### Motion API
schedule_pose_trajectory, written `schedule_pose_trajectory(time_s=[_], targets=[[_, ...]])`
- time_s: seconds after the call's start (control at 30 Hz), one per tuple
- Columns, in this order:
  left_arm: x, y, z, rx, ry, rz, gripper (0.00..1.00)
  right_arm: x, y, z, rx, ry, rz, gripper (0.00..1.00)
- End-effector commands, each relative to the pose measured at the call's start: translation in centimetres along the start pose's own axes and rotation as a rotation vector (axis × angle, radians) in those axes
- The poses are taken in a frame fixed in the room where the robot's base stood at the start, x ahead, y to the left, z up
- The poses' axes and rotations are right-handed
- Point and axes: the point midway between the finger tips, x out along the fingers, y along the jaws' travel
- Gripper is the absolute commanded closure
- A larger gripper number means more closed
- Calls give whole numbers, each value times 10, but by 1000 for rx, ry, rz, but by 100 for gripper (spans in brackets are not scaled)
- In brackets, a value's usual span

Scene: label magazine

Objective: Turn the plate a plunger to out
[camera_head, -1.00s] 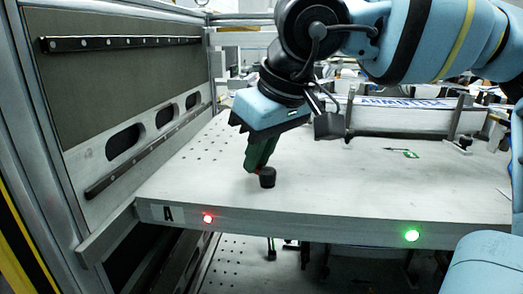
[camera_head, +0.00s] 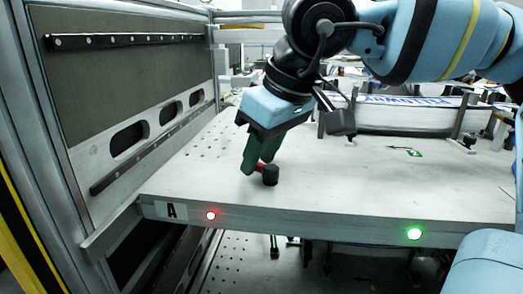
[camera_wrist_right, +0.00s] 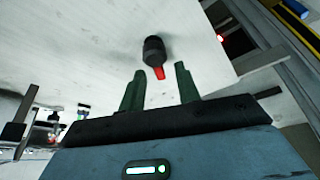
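The plunger is a short black knob (camera_head: 270,174) with a red part (camera_head: 260,167) on its left side. It stands on the light grey plate A (camera_head: 215,190), near the front edge, above the "A" label (camera_head: 171,211). My right gripper (camera_head: 257,167) has two green fingers pointing down beside the plunger. In the right wrist view its fingers (camera_wrist_right: 160,79) are apart. The red part (camera_wrist_right: 160,73) lies between or just beyond the fingertips, and the black knob (camera_wrist_right: 154,48) is beyond them. Contact cannot be told. My left gripper is not in view.
A red light (camera_head: 210,215) and a green light (camera_head: 415,233) are lit on the plate's front edge. A grey frame wall (camera_head: 110,90) stands at the left. A rail with a white and blue strip (camera_head: 420,116) crosses the back. The plate's middle is clear.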

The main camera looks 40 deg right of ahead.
Motion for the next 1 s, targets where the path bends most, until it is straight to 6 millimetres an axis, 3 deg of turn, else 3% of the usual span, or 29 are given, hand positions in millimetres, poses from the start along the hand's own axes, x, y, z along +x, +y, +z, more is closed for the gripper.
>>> schedule_pose_trajectory(time_s=[0.33, 0.7, 1.0], targets=[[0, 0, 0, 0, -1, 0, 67, -6, 0, -1, 2, 4, 2, 67], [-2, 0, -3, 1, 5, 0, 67, -60, 0, -1, 2, 5, 2, 67], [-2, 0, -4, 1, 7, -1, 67, -78, 0, 0, 0, 1, 0, 67]])
